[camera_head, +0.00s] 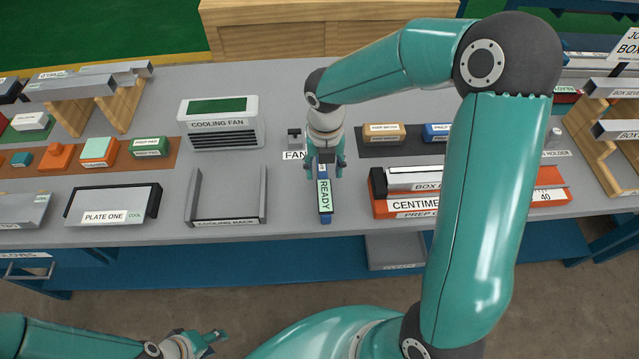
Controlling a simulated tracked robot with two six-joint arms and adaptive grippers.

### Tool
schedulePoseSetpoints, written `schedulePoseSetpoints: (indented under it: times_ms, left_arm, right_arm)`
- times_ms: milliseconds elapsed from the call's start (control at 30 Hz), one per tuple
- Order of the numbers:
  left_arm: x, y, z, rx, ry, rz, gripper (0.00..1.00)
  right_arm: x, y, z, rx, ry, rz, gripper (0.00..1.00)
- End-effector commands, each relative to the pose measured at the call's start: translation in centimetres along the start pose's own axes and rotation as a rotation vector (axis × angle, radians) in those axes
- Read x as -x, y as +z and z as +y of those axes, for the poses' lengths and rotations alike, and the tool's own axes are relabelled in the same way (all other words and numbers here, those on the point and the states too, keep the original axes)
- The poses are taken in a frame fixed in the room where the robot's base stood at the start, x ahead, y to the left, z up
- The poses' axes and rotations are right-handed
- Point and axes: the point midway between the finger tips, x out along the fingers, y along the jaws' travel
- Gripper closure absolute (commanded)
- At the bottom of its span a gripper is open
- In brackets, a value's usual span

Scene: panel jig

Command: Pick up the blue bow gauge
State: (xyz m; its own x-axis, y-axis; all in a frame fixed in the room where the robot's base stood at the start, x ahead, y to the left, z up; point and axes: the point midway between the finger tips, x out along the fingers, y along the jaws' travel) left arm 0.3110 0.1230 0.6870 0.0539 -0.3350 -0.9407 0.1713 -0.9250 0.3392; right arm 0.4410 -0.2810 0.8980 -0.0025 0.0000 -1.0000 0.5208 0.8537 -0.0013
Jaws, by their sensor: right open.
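A narrow blue bar (325,216) with a green-and-white READY label lies on the grey bench, pointing toward the front edge. It may be the blue bow gauge, but no readable label names it so. My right gripper (325,170) points down over the bar's far end, its open fingers on either side. Whether they touch it cannot be told, and the gripper partly hides that end. My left gripper (208,341) is low at the bottom left, in front of the bench and away from the bar. Its jaw opening is unclear.
A grey rack (262,197) stands left of the bar, with the cooling fan (219,122) behind it. An orange box labelled CENTIMETER (400,207) is close on the right. My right arm covers part of the bench's right side.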

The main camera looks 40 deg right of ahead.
Motion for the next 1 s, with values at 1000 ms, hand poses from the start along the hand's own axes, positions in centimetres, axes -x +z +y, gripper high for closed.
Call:
schedulePoseSetpoints:
  times_ms: [1000]
  left_arm:
    - [0.3,0.0,0.1,0.000,0.000,0.000,0.60]
  right_arm:
    - [-7.1,0.2,0.3,-0.004,0.001,0.000,0.59]
